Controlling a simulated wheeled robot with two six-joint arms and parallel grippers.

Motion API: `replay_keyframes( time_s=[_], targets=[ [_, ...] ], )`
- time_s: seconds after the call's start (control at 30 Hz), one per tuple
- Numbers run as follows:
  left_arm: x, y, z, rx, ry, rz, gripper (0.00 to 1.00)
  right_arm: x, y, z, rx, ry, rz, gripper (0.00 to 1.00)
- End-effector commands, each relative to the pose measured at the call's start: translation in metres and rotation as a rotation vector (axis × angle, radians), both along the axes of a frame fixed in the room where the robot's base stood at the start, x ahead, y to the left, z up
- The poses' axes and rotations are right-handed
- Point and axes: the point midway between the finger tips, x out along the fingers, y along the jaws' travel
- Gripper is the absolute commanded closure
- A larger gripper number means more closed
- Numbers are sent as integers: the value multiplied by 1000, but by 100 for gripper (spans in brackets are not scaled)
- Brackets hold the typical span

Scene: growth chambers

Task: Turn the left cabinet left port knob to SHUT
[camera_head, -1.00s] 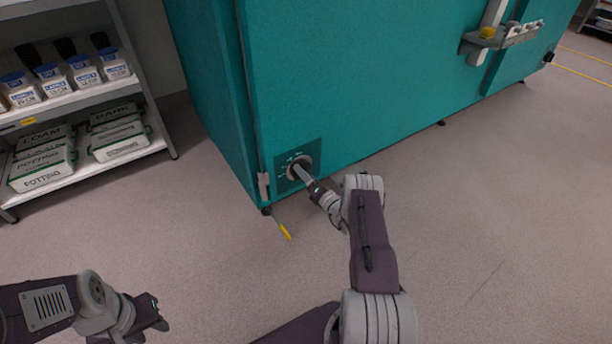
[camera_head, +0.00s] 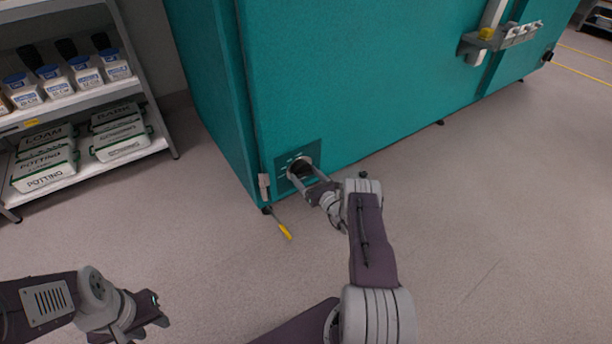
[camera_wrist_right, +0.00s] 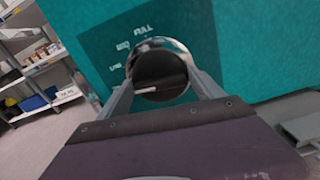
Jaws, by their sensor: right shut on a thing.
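The port knob (camera_head: 300,168) is a dark round knob with a shiny rim, low on the near corner of the teal cabinet (camera_head: 340,80). In the right wrist view the knob (camera_wrist_right: 160,72) faces me, with a pale pointer line across its dark face. A darker plate (camera_wrist_right: 105,60) behind it carries white marks; FULL is readable at the top, others are too small or blurred. My right gripper (camera_head: 307,173) is shut on the knob, one finger on each side. My left gripper (camera_head: 161,310) hangs over the floor at lower left, touching nothing; its jaw opening is unclear.
A shelf unit (camera_head: 88,98) with bottles and labelled bags stands at left. A yellow-ended tool (camera_head: 285,231) is beside the cabinet's lower corner. A grey bracket (camera_head: 488,42) with a yellow item is on the cabinet at upper right. The floor in front is clear.

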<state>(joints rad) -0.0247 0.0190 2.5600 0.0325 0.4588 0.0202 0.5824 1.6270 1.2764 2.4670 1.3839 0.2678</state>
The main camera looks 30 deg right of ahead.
Motion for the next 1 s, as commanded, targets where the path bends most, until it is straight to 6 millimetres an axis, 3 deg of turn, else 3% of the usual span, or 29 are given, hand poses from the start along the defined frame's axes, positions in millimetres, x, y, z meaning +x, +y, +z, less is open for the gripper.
replay_keyframes(
  time_s=[0.33,0.87,0.9,1.0],
  targets=[
    [0,0,3,0,0,0,64,-1,0,-2,-116,-5,1,65],
    [0,0,3,0,0,0,64,-1,0,-2,-136,-7,0,65],
    [0,0,3,0,0,0,64,-1,0,-2,-135,-7,0,13],
    [0,0,3,0,0,0,64,-1,0,-1,-135,-8,0,13]
  ],
)
